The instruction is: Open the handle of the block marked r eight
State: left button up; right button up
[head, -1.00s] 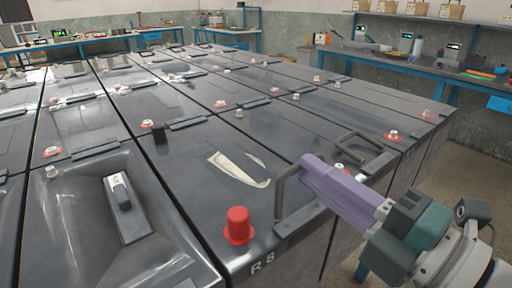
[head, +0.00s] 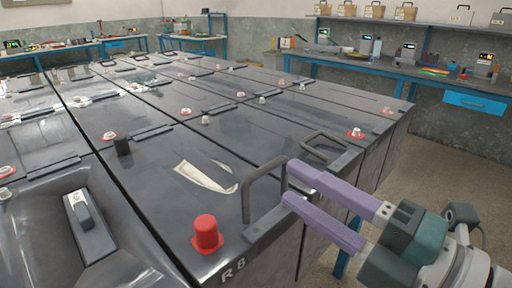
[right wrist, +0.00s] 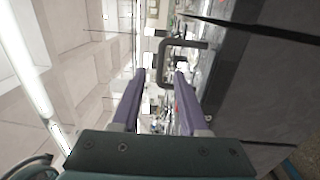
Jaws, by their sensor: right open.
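The block marked R 8 (head: 184,220) is a dark battery case with its white mark on the front face and a red cap (head: 207,234) on top. Its grey handle (head: 248,196) stands up above the bracket at the block's right front edge. My right gripper (head: 289,182) has purple fingers spread apart and is empty, its tips close to the right side of the handle. In the right wrist view, the handle (right wrist: 185,43) shows ahead, with one end between the fingertips (right wrist: 160,74). Contact cannot be told. My left gripper is out of view.
A similar handle (head: 325,142) stands on the block behind. Rows of dark batteries fill the left and middle. A blue-framed workbench (head: 425,82) lines the back wall; floor is free at right.

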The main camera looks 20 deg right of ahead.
jog(key=v, duration=0.7)
jog(key=shift+b, duration=0.35)
jog(key=shift+w, duration=0.1)
